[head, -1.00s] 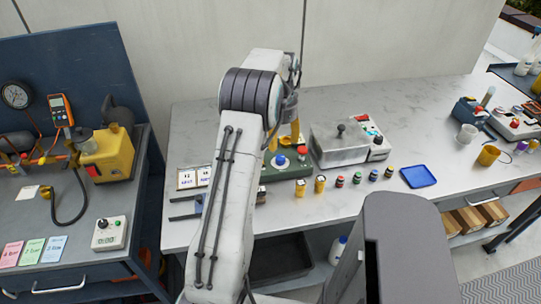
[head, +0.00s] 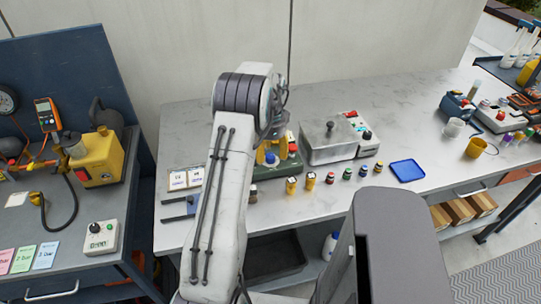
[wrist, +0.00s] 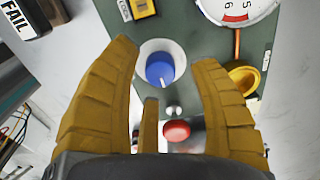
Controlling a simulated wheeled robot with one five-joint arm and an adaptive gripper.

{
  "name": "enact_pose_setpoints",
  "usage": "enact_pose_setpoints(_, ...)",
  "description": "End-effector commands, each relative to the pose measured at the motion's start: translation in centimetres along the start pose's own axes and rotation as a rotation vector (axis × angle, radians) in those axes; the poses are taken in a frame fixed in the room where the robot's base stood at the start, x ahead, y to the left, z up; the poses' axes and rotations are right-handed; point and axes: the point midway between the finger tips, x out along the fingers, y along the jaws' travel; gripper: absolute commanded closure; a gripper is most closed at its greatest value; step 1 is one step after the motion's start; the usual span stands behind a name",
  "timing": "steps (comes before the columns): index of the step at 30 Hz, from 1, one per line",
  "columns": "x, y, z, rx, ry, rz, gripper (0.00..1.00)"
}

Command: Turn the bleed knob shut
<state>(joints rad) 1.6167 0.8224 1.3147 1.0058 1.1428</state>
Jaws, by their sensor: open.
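A blue knob (wrist: 160,70) with a white pointer mark sits on a white disc on a dark green panel (wrist: 188,22). A red knob (wrist: 176,131) is on the same unit, lower in the wrist view. I see no label telling which is the bleed knob. My gripper (wrist: 166,58) is open and empty, its yellow-brown fingers on either side of the blue knob in the picture. I cannot tell its height above it. In the head view the blue knob (head: 270,158) shows beside my gripper (head: 281,143), on the green unit (head: 287,169).
A gauge (wrist: 238,12) and a yellow round part (wrist: 242,77) are close to the right finger. A FAIL block (wrist: 24,18) is at upper left. A grey metal box (head: 328,142) stands right of the unit. Small jars (head: 330,178) line the bench front, near a blue tray (head: 408,170).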

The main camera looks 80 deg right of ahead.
Motion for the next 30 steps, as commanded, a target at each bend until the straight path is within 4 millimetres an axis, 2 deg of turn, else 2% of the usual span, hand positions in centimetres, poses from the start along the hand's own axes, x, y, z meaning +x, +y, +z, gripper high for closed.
enact_pose_setpoints(6, 1.4, 0.0, 0.0, -0.001, 0.0, -0.001, 0.45)
enact_pose_setpoints(16, 1.6, 0.0, 0.0, -0.001, 0.0, -0.001, 0.45)
enact_pose_setpoints(17, 1.6, 0.0, 0.0, -0.001, 0.0, -0.001, 0.42)
enact_pose_setpoints(30, 1.6, 0.0, 0.0, -0.001, 0.001, -0.001, 0.82)
